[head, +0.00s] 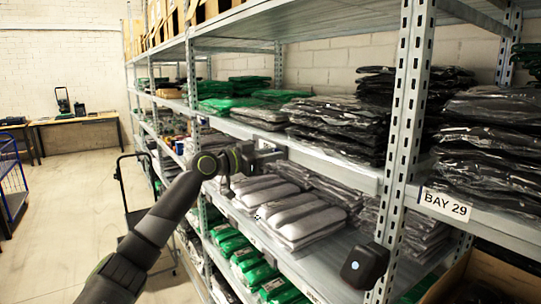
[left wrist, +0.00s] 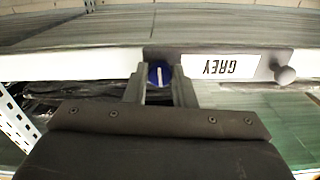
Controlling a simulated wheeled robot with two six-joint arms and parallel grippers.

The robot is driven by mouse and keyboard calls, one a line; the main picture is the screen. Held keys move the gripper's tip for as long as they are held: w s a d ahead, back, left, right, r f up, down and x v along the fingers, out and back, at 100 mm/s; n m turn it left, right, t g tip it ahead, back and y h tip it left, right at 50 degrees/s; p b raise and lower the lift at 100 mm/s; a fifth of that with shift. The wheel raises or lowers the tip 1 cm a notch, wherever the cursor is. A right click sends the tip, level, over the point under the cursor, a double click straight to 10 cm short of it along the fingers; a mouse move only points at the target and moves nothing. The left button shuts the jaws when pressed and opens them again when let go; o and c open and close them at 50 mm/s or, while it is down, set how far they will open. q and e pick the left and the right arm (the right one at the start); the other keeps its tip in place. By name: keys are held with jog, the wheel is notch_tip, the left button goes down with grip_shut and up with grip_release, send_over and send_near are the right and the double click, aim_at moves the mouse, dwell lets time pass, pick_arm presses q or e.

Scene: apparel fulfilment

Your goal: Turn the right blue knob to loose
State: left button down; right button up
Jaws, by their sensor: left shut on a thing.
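A round blue knob (left wrist: 159,75) with a white pointer line sits on the white front edge of a shelf in the left wrist view. Its line is close to upright in that picture, slightly tilted. My left gripper (left wrist: 160,88) is shut on the knob, one finger on each side of it. In the head view my left gripper (head: 268,156) is against the front edge of the middle shelf, and the knob cannot be made out there. My right gripper is not in view.
Beside the knob are a label reading GREY (left wrist: 221,66), upside down, and a small grey round knob (left wrist: 285,75). Shelves hold bagged black garments (head: 335,125) and grey ones (head: 295,212). A slotted upright (head: 408,110) stands to the right.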

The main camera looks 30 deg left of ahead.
pick_arm(q)
jog(key=shift+n+p, duration=3.6)
jog(key=shift+n, duration=5.1)
jog(key=c, duration=1.2)
grip_release()
